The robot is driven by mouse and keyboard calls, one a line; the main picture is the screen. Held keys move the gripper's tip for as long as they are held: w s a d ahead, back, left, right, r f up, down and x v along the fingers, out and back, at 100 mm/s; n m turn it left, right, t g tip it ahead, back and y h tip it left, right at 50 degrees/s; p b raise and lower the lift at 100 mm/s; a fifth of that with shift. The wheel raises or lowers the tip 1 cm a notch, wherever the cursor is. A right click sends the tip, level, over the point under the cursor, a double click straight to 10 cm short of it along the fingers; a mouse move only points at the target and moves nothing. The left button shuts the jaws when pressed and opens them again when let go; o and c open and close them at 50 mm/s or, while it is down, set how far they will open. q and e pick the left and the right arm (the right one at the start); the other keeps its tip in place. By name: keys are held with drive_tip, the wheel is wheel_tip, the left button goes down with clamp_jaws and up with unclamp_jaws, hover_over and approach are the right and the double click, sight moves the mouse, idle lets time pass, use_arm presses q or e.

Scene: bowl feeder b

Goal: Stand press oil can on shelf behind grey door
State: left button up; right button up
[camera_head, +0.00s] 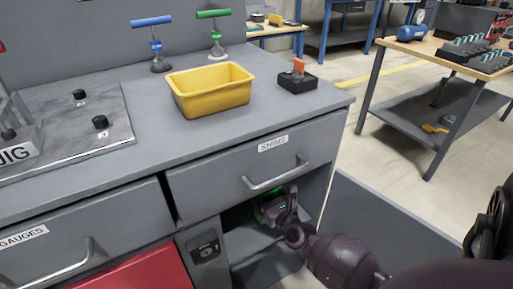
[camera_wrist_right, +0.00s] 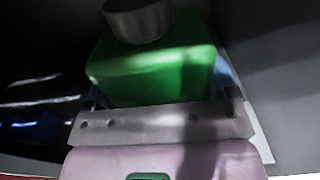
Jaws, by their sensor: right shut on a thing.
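The green press oil can shows in the right wrist view (camera_wrist_right: 150,72), with a grey metal cylinder at its top. It also shows partly in the head view (camera_head: 268,209), inside the open compartment under the SHIMS drawer. My right gripper (camera_head: 283,211) reaches into that compartment and is shut on the can. Whether the can's base touches the shelf (camera_head: 250,242) cannot be told. The grey door (camera_head: 390,222) appears swung open to the right of the compartment. My left gripper is not in view.
The SHIMS drawer (camera_head: 255,165) is shut just above my right arm. A red panel (camera_head: 130,272) is at the lower left. On the counter stand a yellow bin (camera_head: 210,90), blue-handled and green-handled tools, and a black block (camera_head: 297,83).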

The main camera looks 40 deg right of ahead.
use_arm(q)
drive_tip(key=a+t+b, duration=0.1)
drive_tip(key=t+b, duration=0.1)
drive_tip(key=b, duration=0.2)
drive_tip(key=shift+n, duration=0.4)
use_arm(e)
drive_tip(key=w+d+f, duration=0.1)
drive_tip(key=w+f, duration=0.4)
drive_tip(key=f, duration=0.2)
drive_tip(key=shift+w+d, duration=0.2)
drive_tip(key=shift+w, duration=0.2)
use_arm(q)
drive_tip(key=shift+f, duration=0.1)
use_arm(e)
drive_tip(key=shift+f+b, duration=0.2)
drive_tip(key=shift+b, duration=0.2)
drive_tip(key=o, duration=1.1)
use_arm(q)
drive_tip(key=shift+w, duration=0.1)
use_arm(e)
drive_tip(key=shift+r, duration=0.1)
